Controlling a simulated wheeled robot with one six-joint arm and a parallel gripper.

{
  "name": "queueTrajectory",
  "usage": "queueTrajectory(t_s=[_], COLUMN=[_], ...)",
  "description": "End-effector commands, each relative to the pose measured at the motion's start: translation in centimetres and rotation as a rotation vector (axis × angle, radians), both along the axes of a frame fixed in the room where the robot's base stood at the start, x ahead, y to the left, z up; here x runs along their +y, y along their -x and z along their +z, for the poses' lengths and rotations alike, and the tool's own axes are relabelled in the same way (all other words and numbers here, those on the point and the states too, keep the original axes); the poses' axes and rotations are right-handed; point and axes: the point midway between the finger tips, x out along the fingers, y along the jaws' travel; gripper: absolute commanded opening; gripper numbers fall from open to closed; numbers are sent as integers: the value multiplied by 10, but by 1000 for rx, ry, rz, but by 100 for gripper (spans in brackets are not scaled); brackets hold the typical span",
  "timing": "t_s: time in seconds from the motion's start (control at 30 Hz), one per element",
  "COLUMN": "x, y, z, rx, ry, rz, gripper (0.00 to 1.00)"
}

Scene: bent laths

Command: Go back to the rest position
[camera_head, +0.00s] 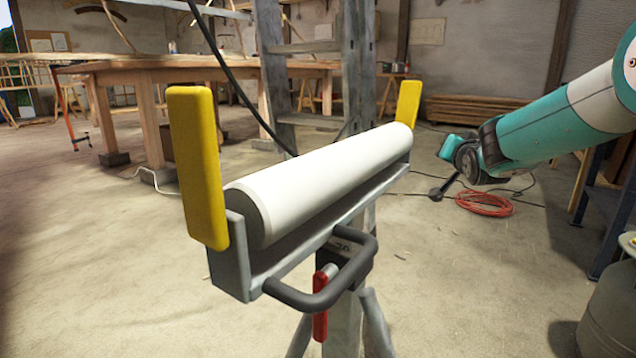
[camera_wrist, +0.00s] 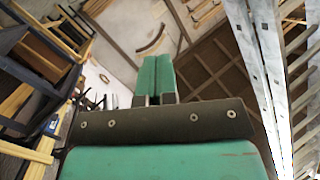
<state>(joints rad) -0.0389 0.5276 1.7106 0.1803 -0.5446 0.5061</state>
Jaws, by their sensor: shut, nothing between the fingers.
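My gripper (camera_wrist: 156,82) shows in the wrist view as two green fingers side by side, with only a thin line between them. It is shut and holds nothing. In the head view my teal and white arm reaches in from the right, and its dark wrist end is right of the roller stand, apart from it in the picture. The fingers cannot be made out clearly there. The roller stand (camera_head: 330,185) has a bare white roller between two upright yellow end guards, with a red-handled clamp lever below.
A stepladder (camera_head: 361,60) stands behind the roller stand; a metal ladder (camera_wrist: 262,60) crosses the wrist view's right. A wooden workbench (camera_head: 150,68) is at the back left. An orange cable coil (camera_head: 484,204) lies on the floor. A grey tank (camera_head: 610,310) stands at bottom right. Left floor is clear.

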Motion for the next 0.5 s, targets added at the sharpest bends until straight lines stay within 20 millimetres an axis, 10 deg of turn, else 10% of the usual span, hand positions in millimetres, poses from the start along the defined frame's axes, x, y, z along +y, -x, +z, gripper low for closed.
queueTrajectory(t_s=[0.2, 0.5], x=[1, 10], y=[151, 315], z=[-90, -149], rx=[612, 1085], ry=[142, 226], rz=[104, 297], gripper=[0, 0])
